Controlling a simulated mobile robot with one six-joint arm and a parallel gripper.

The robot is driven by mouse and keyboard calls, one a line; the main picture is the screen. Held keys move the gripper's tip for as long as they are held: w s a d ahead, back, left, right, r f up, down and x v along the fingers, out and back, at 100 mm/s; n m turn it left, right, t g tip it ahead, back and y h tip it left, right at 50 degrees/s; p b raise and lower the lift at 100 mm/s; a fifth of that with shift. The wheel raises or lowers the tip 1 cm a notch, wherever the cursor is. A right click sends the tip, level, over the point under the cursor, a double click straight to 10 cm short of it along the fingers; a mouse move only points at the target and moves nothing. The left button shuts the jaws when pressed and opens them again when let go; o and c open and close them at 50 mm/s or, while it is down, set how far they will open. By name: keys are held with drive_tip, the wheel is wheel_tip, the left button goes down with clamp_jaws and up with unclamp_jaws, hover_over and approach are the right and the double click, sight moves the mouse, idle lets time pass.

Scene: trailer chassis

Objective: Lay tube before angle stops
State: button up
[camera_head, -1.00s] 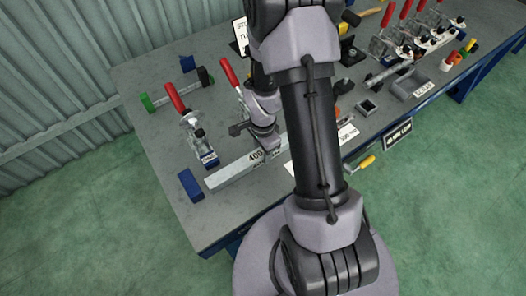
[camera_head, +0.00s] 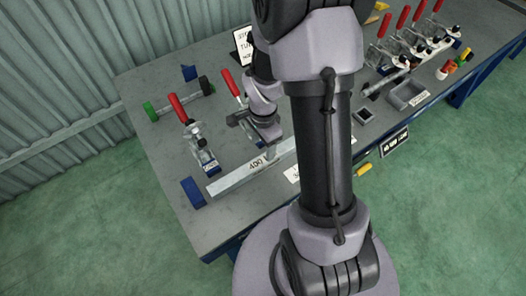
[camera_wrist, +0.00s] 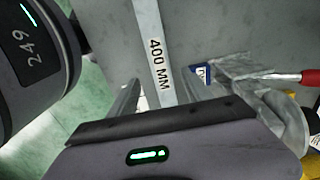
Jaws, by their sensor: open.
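The grey square tube (camera_head: 232,178), marked 400 MM, lies on the table near its front-left edge. Its left end is beside a blue angle stop (camera_head: 193,192), and my arm hides its right end. A second blue piece (camera_head: 189,73) is at the back left. My gripper (camera_head: 270,153) is at the tube, right of its label. In the wrist view the tube (camera_wrist: 151,35) runs down between the open fingers (camera_wrist: 165,98). Whether a finger touches it is not clear.
Red-handled toggle clamps stand close by, one (camera_head: 199,145) behind the tube's left part and one (camera_head: 231,84) behind my gripper. A green-ended bar (camera_head: 180,101) lies further back. Several clamps and a grey bin (camera_head: 409,94) are at the right.

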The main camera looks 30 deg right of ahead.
drive_tip(key=a+r+n+t, duration=0.2)
drive_tip(key=a+r+n, duration=0.25)
drive_tip(key=r, duration=1.05)
drive_tip(key=s+a+r+n+t+y, duration=0.2)
drive_tip(key=s+a+r+n+t, duration=0.1)
drive_tip(key=s+a+r+n, duration=0.5)
drive_tip(key=s+a+r, duration=0.2)
drive_tip(key=s+r, duration=0.1)
drive_tip(key=r, duration=0.1)
drive_tip(key=shift+s+r+n+t, duration=0.2)
drive_tip(key=shift+r+n+t, duration=0.1)
drive_tip(key=shift+n+t, duration=0.1)
drive_tip(key=shift+f+b, duration=2.5)
drive_tip(key=shift+f, duration=0.25)
